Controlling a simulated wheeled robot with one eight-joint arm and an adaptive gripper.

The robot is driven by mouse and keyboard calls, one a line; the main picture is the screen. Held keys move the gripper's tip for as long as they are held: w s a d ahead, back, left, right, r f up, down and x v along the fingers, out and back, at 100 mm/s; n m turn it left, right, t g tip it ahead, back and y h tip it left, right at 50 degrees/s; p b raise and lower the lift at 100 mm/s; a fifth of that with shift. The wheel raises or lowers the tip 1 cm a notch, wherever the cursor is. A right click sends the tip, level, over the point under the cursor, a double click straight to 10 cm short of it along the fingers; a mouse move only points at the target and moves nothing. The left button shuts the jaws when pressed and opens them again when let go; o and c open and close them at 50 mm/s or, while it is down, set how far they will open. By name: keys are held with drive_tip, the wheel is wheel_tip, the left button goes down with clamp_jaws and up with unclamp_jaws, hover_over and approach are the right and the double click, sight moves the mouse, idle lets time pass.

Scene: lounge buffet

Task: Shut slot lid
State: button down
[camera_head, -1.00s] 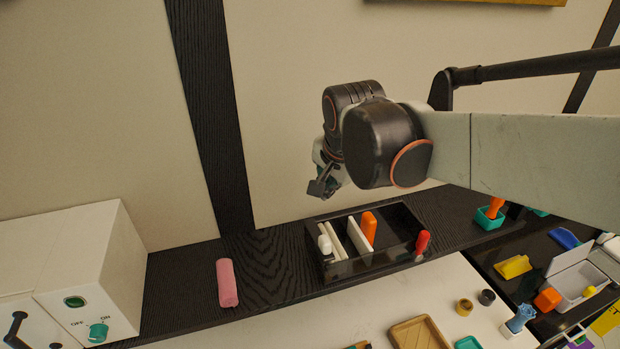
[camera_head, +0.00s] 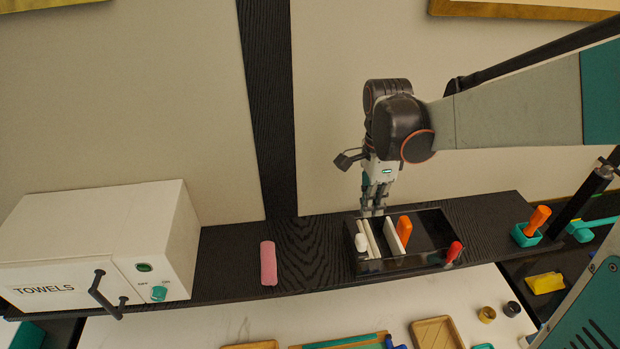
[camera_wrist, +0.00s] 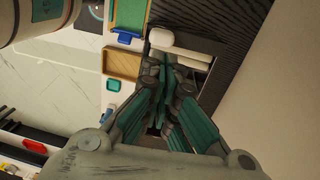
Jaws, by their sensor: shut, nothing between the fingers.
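A black slotted box (camera_head: 430,262) sits on the dark shelf. In its left part stand a white rounded piece (camera_head: 361,243) and upright white panels (camera_head: 371,240); another white panel (camera_head: 392,237) stands to their right. I cannot tell which part is the slot lid. My gripper (camera_head: 373,210) points down at the box's back left edge, with its fingers shut and empty. In the wrist view, the fingertips (camera_wrist: 165,68) overlap the box beside the white rounded piece (camera_wrist: 160,37) and a white panel (camera_wrist: 192,61). I cannot tell whether they touch anything.
A pink cylinder (camera_head: 268,263) lies left on the shelf, and a white towel cabinet (camera_head: 150,230) stands farther left. A teal holder (camera_head: 526,236) is at right. The wall is close behind.

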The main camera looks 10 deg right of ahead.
drive_tip(key=f, duration=0.7)
drive_tip(key=shift+s+p, duration=0.3)
drive_tip(key=shift+s, duration=0.05)
drive_tip(key=shift+s+f+t+b, duration=0.35)
drive_tip(key=shift+f+t+b, duration=0.15)
drive_tip(key=shift+f+b, duration=0.15)
drive_tip(key=shift+s+f+t, duration=0.1)
drive_tip(key=shift+s+t, duration=0.15)
drive_tip(key=shift+t, duration=0.05)
drive_tip(key=shift+w, duration=0.1)
